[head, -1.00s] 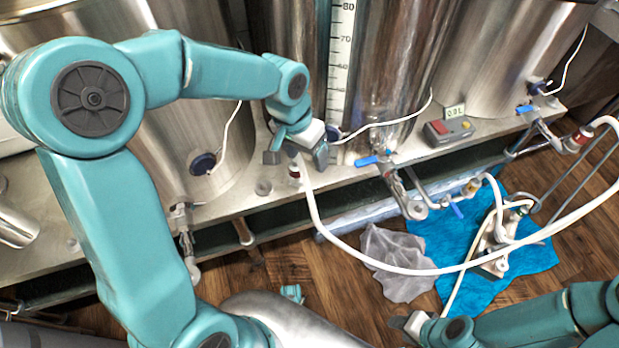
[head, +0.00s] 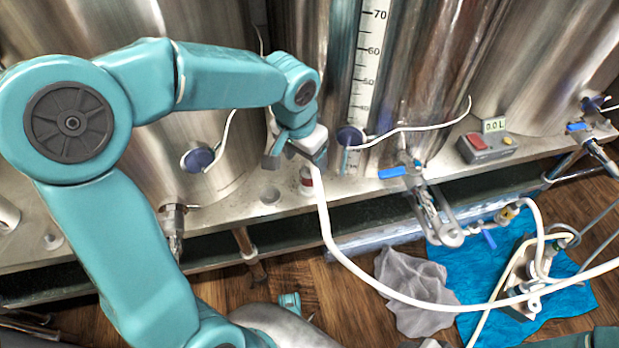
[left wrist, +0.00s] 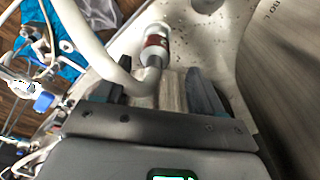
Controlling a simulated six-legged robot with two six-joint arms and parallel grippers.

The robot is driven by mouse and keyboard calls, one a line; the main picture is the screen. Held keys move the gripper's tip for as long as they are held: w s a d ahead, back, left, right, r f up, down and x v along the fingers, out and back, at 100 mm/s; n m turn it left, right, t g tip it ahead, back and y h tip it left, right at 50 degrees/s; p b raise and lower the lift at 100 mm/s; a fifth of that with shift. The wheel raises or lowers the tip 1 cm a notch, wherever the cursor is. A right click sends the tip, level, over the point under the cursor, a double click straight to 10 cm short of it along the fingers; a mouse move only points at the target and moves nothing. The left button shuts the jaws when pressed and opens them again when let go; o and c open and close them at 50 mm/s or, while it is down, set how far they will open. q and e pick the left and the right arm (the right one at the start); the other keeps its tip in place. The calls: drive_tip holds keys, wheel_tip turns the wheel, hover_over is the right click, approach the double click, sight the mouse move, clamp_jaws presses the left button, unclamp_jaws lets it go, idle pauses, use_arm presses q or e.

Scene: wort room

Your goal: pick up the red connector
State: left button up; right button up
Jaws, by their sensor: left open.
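The red connector (head: 306,180) is a short white fitting with a red band on the end of a white hose. It stands on the steel ledge in front of the tanks. My left gripper (head: 297,161) is open and empty, just above and behind the connector in the head view. In the left wrist view the connector (left wrist: 155,43) is beyond the open fingers (left wrist: 158,92), a little left of their middle, and the hose runs past the left finger. Only a sliver of my right gripper shows at the bottom edge of the head view.
The white hose (head: 375,292) loops over the floor to a pump (head: 527,272) on a blue cloth (head: 470,327). A grey cloth (head: 408,283) lies beside it. A blue-handled valve (head: 393,172) and control box (head: 487,145) are right of the connector. Steel tanks stand close behind.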

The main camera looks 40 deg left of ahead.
use_arm(q)
drive_tip(key=f+b, duration=0.2)
drive_tip(key=f, duration=0.1)
drive_tip(key=w+f+b, duration=0.1)
drive_tip(key=f, duration=0.1)
drive_tip(key=shift+d+f, duration=0.1)
drive_tip(key=shift+d, duration=0.25)
drive_tip(key=shift+s, duration=0.1)
drive_tip(key=c, duration=1.2)
wheel_tip(320, 180, up, 18)
drive_tip(key=p, duration=0.7)
drive_tip(key=shift+p, duration=0.3)
wheel_tip(320, 180, up, 5)
drive_tip(key=p, duration=0.5)
hover_over(310, 172)
drive_tip(key=w, duration=0.1)
drive_tip(key=shift+a+f+b, duration=0.15)
drive_tip(key=shift+a+b, duration=0.15)
drive_tip(key=shift+a, duration=0.1)
